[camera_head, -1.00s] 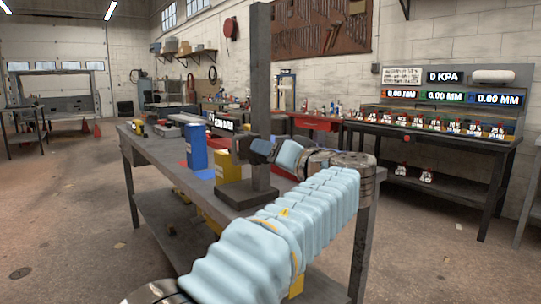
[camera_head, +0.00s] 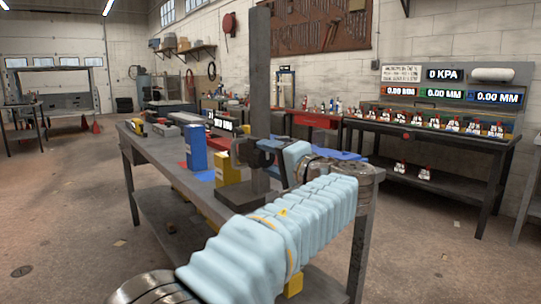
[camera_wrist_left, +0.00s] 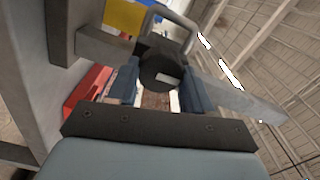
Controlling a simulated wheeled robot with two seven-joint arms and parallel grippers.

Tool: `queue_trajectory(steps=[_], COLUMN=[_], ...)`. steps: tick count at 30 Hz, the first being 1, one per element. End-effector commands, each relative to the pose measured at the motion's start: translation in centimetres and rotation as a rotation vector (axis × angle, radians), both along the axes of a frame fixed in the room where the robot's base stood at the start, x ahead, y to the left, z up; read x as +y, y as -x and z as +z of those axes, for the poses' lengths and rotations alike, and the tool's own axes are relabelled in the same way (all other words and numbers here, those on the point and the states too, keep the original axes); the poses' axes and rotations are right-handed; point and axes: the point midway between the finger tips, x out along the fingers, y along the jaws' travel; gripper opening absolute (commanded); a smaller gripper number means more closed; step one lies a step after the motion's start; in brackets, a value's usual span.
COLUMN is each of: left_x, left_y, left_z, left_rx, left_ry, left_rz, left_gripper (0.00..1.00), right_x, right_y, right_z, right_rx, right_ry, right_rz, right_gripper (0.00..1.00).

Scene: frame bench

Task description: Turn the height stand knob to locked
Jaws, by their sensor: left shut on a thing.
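The height stand (camera_head: 260,90) is a tall grey post on a flat square base (camera_head: 240,192) on the workbench. A dark bracket (camera_head: 238,148) juts from the post. My left gripper (camera_head: 268,148) is at bracket height beside the post. In the left wrist view, the dark round knob (camera_wrist_left: 161,70) with a small pale mark sits between the fingers of my left gripper (camera_wrist_left: 161,82), which is shut on it. A grey metal loop (camera_wrist_left: 172,18) shows just beyond the knob. I cannot read a locked label. My right gripper is out of view.
A blue box (camera_head: 196,147) and a yellow box (camera_head: 221,168) stand left of the post on the workbench (camera_head: 172,165). Blue and red bins lie behind the gripper. A second bench (camera_head: 440,140) with displays stands at the right.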

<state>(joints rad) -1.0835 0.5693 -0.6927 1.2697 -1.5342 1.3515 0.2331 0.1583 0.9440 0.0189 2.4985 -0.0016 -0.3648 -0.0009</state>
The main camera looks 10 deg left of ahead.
Motion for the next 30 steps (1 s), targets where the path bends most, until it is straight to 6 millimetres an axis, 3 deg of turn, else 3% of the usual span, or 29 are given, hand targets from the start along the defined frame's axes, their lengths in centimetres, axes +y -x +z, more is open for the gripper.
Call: queue_trajectory(steps=[19, 20, 24, 30], left_x=[-0.12, -0.12, -0.09, -0.05], left_y=[-0.02, -0.02, -0.02, -0.01], left_z=[-0.13, -0.13, -0.11, -0.06], left_rx=[0.044, 0.044, 0.043, 0.042], left_ry=[-0.033, -0.033, -0.033, -0.032], left_rz=[-0.002, -0.002, -0.002, -0.001], left_gripper=[0.20, 0.52, 0.73, 0.76], right_x=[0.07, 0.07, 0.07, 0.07], right_y=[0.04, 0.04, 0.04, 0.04], right_z=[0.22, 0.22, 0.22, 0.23], right_rx=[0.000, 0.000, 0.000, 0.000], right_ry=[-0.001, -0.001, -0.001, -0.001], right_rz=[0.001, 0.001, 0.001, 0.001], right_gripper=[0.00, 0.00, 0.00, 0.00])
